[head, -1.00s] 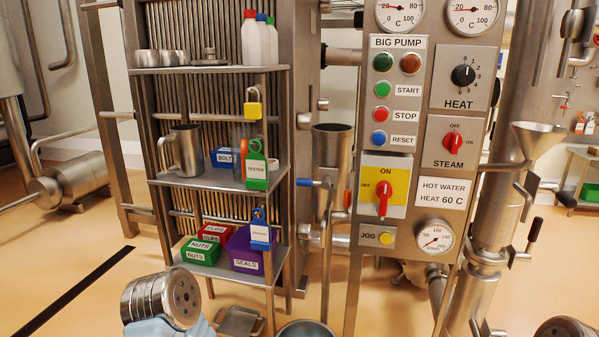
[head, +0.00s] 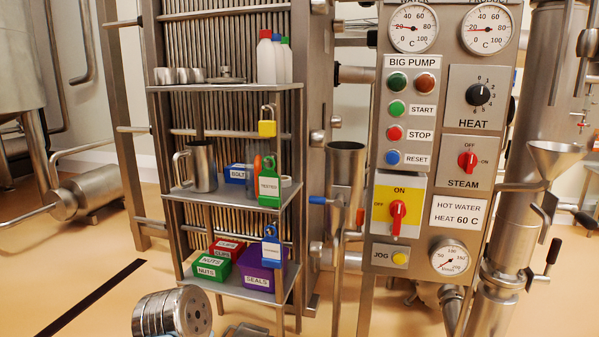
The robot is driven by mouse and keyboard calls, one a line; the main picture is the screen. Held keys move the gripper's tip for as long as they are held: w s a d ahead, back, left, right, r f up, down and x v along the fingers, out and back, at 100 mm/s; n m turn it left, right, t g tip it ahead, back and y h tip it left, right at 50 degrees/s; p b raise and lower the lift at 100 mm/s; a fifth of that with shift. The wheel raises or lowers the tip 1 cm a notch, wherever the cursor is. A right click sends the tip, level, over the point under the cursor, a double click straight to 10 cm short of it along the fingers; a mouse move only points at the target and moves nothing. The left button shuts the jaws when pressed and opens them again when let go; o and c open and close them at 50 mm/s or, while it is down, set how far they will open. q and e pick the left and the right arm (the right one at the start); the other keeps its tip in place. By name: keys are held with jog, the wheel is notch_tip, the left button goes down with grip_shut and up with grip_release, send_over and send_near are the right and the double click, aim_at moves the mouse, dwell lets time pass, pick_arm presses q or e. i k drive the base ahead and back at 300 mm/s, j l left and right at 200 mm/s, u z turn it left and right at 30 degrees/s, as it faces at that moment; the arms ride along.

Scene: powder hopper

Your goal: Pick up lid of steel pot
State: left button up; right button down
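A flat, round steel lid with a small raised knob (head: 228,78) lies on the top shelf of the steel rack, right of several small steel cups. It looks to be the pot lid. No pot is clearly visible beneath it.
The steel cups (head: 180,75) and white bottles (head: 266,62) flank the lid on the top shelf (head: 225,88). Lower shelves hold a steel jug (head: 203,168), padlocks and labelled bins. A control panel (head: 430,150) stands to the right.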

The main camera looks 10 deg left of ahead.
aim_at(226, 80)
jog(key=i+j+z, duration=0.1)
jog(key=j, duration=0.3)
jog(key=i+j+z, duration=0.1)
jog(key=j, duration=0.35)
jog(key=i+j+z, duration=0.15)
jog(key=j, duration=0.3)
